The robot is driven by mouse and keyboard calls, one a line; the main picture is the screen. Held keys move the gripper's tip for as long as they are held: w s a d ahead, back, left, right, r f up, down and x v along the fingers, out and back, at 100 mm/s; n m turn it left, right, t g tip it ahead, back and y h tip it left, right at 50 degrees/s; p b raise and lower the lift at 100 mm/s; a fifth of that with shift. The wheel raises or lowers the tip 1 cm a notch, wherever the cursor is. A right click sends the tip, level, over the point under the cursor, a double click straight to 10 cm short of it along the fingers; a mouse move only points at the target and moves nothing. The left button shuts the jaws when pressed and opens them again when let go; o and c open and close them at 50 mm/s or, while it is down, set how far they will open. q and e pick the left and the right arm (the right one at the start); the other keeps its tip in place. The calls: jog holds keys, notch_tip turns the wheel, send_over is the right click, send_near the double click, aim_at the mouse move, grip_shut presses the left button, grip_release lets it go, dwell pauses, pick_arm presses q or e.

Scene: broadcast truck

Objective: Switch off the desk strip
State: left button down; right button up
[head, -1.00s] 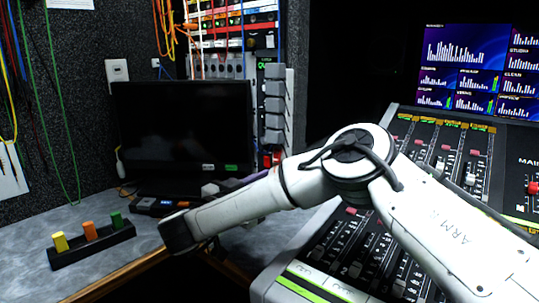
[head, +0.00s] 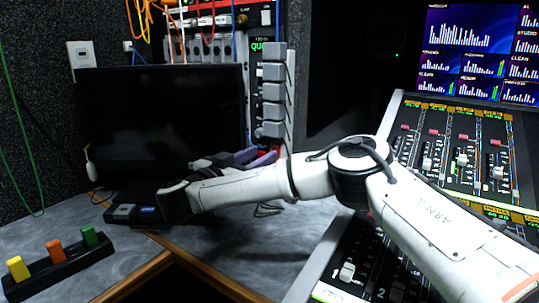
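Which object is the desk strip is not labelled legibly. A grey vertical strip (head: 289,95) with several bulky grey plugs stands right of the dark monitor, with a small red part near its lower end, partly hidden. A low black strip (head: 62,277) with yellow, orange and green blocks lies on the desk at the lower left. My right arm comes in from the right. My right gripper (head: 243,160) is in front of the monitor's lower right corner, near the vertical strip's lower end. Its fingertips are small and partly hidden by my wrist, so opening and contact are unclear. My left gripper is out of view.
The monitor (head: 165,120) stands on the desk behind my wrist. A mixing console (head: 455,150) fills the right side. Grey desktop (head: 225,240) is clear below my forearm.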

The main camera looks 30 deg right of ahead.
aim_at(276, 146)
jog(key=shift+x, duration=2.65)
